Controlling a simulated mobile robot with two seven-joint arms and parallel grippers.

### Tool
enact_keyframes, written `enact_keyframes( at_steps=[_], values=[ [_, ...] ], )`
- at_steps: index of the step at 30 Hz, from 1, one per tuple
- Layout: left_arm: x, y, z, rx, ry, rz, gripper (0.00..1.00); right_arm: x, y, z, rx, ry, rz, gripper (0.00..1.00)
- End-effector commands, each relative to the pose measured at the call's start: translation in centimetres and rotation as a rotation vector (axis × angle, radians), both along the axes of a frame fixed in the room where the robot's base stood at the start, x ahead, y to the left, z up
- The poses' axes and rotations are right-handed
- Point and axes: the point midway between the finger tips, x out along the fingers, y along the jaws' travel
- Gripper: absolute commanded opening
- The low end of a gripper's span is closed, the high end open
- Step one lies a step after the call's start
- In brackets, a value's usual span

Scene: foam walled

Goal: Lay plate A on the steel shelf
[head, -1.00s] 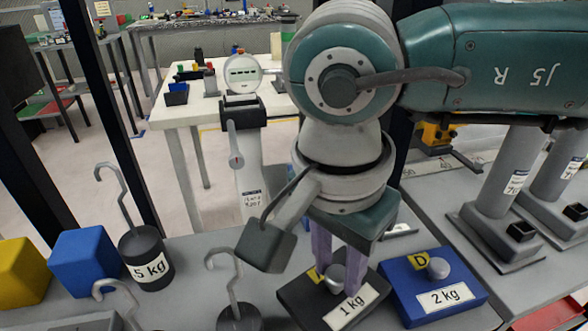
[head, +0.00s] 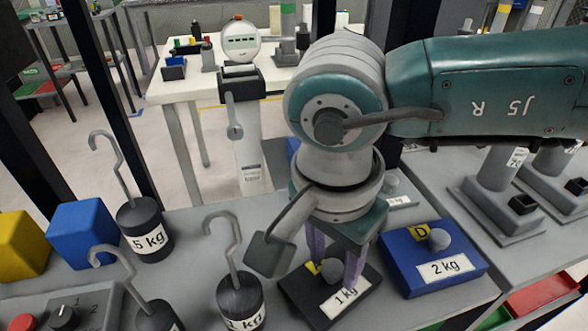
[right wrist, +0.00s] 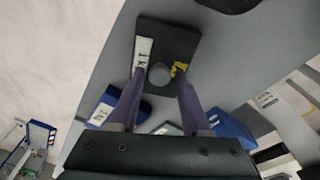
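A dark plate (head: 307,302) with a round grey knob, a "1 kg" label and a yellow tag rests on the grey metal surface (head: 195,290). It also shows in the right wrist view (right wrist: 172,36). The tag's letter is partly hidden, so I cannot tell whether this is plate A. My right gripper (head: 335,268) is above it, with its purple fingers on both sides of the knob. In the right wrist view my right gripper (right wrist: 159,82) is open, with gaps between fingers and knob. My left gripper is not in view.
A blue "2 kg" plate (head: 399,261) tagged D lies close on the right. Hooked weights (head: 145,229) stand on the left, one (head: 240,297) near the dark plate. Blue (head: 88,234) and yellow (head: 22,246) cubes sit far left. A dark post (head: 112,110) rises behind.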

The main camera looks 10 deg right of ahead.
Motion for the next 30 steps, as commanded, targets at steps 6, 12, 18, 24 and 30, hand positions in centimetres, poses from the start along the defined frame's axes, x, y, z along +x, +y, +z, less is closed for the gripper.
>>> enact_keyframes(
  at_steps=[6,12,18,24,30],
  values=[
    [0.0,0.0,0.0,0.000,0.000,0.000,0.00,0.0,0.0,0.0,0.000,0.000,0.000,0.64],
    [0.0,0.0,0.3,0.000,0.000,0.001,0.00,0.0,0.0,0.3,0.000,0.000,0.000,0.64],
    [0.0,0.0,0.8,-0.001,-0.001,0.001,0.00,0.0,0.2,3.0,0.000,-0.004,0.001,0.64],
    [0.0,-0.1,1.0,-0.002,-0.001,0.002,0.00,-0.3,0.7,7.6,0.001,-0.006,0.002,0.64],
    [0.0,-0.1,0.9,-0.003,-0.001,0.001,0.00,-0.6,1.1,11.0,0.001,-0.003,0.001,0.64]
  ],
)
